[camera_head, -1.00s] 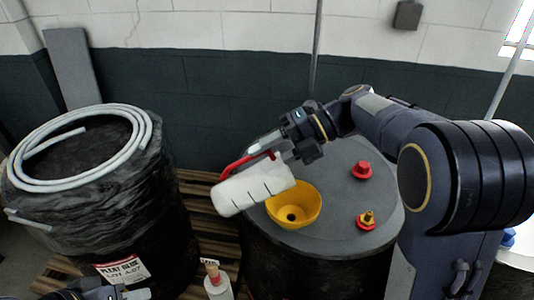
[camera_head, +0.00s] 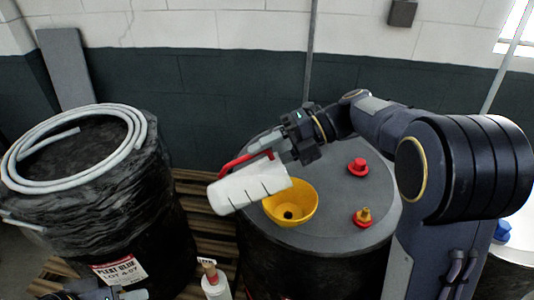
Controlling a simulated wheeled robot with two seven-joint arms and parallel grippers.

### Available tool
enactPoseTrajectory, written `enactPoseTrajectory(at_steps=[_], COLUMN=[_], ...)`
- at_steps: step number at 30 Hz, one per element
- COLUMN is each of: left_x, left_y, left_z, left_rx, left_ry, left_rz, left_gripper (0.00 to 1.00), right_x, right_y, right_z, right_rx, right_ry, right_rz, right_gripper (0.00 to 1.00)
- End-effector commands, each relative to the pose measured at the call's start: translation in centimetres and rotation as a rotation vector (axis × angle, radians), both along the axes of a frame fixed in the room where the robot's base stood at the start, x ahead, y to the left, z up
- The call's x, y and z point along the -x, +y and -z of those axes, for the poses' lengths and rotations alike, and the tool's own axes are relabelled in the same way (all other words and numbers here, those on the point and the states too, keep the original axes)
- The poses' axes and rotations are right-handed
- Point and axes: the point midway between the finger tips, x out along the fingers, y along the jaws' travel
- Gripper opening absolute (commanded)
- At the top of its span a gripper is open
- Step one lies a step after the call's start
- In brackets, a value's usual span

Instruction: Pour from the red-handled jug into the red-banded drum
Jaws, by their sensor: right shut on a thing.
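The white jug (camera_head: 248,189) with the red handle (camera_head: 243,158) lies tipped far over, nearly on its side, just left of and partly above the yellow funnel (camera_head: 291,205). My right gripper (camera_head: 276,151) is shut on the jug at its handle. No stream of liquid shows.
A black-wrapped drum (camera_head: 140,215) with a coiled grey hose (camera_head: 140,125) on top stands at left. A white bottle (camera_head: 216,288) is at bottom centre. Wooden pallet slats (camera_head: 203,220) lie between the drums. A blue cap (camera_head: 502,230) shows at right, behind my arm.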

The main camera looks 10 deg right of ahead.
Motion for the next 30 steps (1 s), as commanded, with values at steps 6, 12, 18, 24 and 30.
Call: enactPoseTrajectory(at_steps=[6,12,18,24,30], left_x=[0.0,0.0,0.0,0.0,0.0], left_y=[0.0,0.0,0.0,0.0,0.0], left_z=[0.0,0.1,0.4,0.6,0.7], left_rx=[0.0,0.0,0.0,0.0,0.0], left_ry=[0.0,0.0,0.0,0.0,0.0], left_rz=[0.0,0.0,0.0,0.0,0.0], left_gripper=[0.36,0.36,0.36,0.36,0.36], right_x=[0.0,0.0,-0.1,-0.1,-0.1], right_y=[0.0,-0.1,-0.4,-0.7,-0.9], right_z=[-0.1,0.2,0.6,0.9,1.0], right_rx=[-0.003,-0.018,-0.048,-0.076,-0.095], right_ry=[-0.001,0.002,0.006,0.009,0.011], right_rz=[0.0,0.0,-0.001,-0.001,0.0], right_gripper=[0.0,0.0,0.0,0.0,0.0])
